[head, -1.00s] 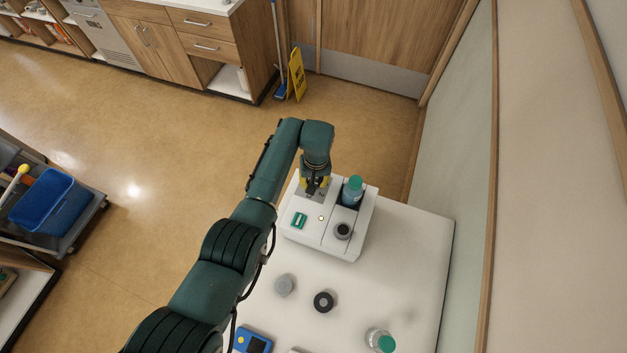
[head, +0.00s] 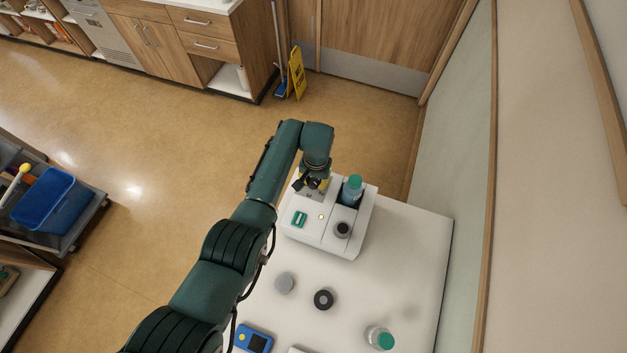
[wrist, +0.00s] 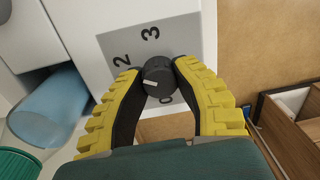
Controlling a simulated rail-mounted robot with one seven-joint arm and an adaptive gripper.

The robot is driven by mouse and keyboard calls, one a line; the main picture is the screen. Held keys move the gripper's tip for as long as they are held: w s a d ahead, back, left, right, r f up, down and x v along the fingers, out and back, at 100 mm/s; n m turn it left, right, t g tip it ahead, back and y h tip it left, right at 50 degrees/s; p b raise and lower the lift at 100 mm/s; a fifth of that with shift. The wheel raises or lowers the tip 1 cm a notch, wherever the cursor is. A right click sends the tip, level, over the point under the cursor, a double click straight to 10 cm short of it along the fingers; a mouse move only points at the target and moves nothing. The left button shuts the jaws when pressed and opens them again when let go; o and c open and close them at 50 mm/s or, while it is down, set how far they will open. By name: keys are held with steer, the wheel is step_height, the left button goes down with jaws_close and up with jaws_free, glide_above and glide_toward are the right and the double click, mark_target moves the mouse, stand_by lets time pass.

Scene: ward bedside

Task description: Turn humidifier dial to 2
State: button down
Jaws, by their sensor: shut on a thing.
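The white humidifier (head: 313,233) stands on the white table in the head view. Its dial (wrist: 159,76) is a dark round knob on a grey panel (wrist: 185,38) in the wrist view. The panel shows a 2 to the knob's upper left, a 3 above it and a partly hidden mark below. A short white line on the knob points roughly left, below the 2; its exact setting is hard to tell. My gripper (wrist: 161,72) is shut on the dial, one yellow-backed finger on each side. In the head view my gripper (head: 314,185) hides the dial.
A blue bottle with a green cap (head: 355,182) sits in the humidifier, beside a dark round port (head: 343,229). On the table (head: 415,260) are a grey disc (head: 284,284), a black ring (head: 324,299), a green-capped jar (head: 380,338) and a blue device (head: 253,340).

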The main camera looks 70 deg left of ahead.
mark_target(316, 181)
steer(key=shift+f, duration=0.2)
steer(key=c, duration=0.7)
jaws_free()
steer(key=shift+r, duration=0.1)
steer(key=shift+r, duration=0.15)
step_height(316, 181, up, 12)
steer(key=shift+w+d, duration=0.15)
steer(key=shift+w, duration=0.1)
